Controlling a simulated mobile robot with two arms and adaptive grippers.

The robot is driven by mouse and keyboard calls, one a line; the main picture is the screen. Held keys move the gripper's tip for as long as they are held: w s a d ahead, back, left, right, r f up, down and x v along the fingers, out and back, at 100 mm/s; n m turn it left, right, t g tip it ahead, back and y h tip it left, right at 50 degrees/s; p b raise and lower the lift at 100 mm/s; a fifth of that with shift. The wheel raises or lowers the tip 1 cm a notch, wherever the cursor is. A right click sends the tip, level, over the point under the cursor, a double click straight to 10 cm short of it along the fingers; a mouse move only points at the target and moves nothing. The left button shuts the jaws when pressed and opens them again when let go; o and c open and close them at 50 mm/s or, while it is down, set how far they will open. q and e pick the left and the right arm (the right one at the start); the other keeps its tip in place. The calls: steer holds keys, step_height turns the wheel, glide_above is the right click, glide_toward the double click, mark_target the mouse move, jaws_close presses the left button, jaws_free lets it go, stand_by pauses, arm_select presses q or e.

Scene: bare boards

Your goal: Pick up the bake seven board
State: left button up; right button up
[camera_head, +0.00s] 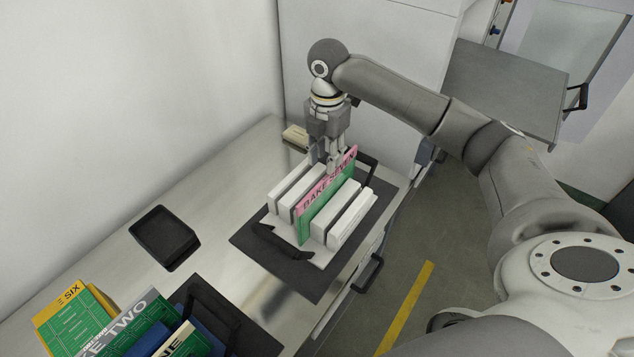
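The bake seven board (320,215) stands upright in a slotted white rack (318,256). It has a pink top strip with dark lettering and a green face below. My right gripper (326,162) points down over the far part of the rack, at the board's top edge. Its fingers overlap the board and the white dividers in this view, so I cannot tell whether they touch the board or how far they are apart. My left gripper does not show.
The rack is on a dark mat (262,248) on a long bench (205,275). A black tray (165,238) lies to its left. Other boards, one marked SIX (75,318), stand at the lower left. A wall runs behind the bench.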

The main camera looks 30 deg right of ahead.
mark_target(329, 189)
steer(key=f+p, duration=0.1)
steer(key=f, duration=0.2)
steer(key=s+f, duration=0.1)
steer(key=f, duration=0.2)
steer(key=f+p, duration=0.1)
steer(key=f, duration=0.3)
steer(key=shift+s+p, duration=0.3)
steer(key=shift+s, duration=0.1)
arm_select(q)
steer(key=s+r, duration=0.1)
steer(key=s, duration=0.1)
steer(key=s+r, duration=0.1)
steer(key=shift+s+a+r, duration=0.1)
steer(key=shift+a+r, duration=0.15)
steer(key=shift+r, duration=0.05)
arm_select(e)
jaws_close()
